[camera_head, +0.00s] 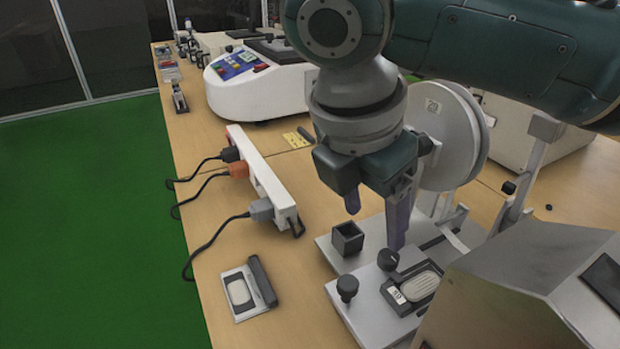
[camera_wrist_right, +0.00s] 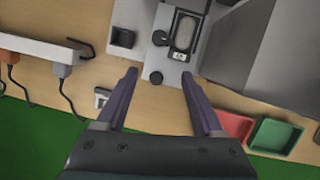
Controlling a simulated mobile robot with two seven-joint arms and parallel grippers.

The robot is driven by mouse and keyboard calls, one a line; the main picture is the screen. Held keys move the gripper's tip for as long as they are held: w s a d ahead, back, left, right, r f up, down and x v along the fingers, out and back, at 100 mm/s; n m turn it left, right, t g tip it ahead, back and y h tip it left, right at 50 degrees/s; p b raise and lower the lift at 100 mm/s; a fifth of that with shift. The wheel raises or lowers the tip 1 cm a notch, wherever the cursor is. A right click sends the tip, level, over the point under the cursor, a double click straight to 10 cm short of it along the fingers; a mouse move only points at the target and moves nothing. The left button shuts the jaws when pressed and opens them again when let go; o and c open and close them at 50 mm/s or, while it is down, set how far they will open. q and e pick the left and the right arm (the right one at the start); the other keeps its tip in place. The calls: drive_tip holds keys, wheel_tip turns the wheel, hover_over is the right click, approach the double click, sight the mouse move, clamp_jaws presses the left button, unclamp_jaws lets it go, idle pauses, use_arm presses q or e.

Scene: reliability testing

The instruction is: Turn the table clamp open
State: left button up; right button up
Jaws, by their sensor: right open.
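The table clamp (camera_head: 370,310) is a grey metal plate fixture on the table, with two black knobs and a dark-framed oval insert. One knob (camera_head: 388,260) stands by the insert; it also shows in the right wrist view (camera_wrist_right: 159,38). The other knob (camera_head: 347,287) is nearer the table edge and shows in the right wrist view (camera_wrist_right: 156,78), between the fingertips in the picture. My right gripper (camera_head: 376,222) is open and empty, purple fingers pointing down above the fixture. It seems apart from both knobs. My left gripper is out of view.
A black square holder (camera_head: 347,238) stands beside the clamp. A white power strip (camera_head: 262,180) with plugs and cables lies left. A small device (camera_head: 245,290) lies near the table edge. A large metal housing (camera_head: 530,285) stands close right. Red (camera_wrist_right: 232,128) and green (camera_wrist_right: 274,136) trays show in the wrist view.

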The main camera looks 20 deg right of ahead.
sight(391, 254)
drive_tip(key=shift+n+h, duration=0.3)
drive_tip(key=shift+h, duration=0.1)
drive_tip(key=b+x, duration=0.1)
drive_tip(key=x, duration=0.3)
drive_tip(key=d+b+x, duration=0.1)
drive_tip(key=b+x, duration=0.1)
drive_tip(key=x, duration=0.2)
drive_tip(key=b+x, duration=0.1)
drive_tip(key=x, duration=0.3)
drive_tip(key=shift+w+d, duration=0.3)
drive_tip(key=shift+w, duration=0.15)
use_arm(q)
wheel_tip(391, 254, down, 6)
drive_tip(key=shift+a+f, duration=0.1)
use_arm(e)
clamp_jaws()
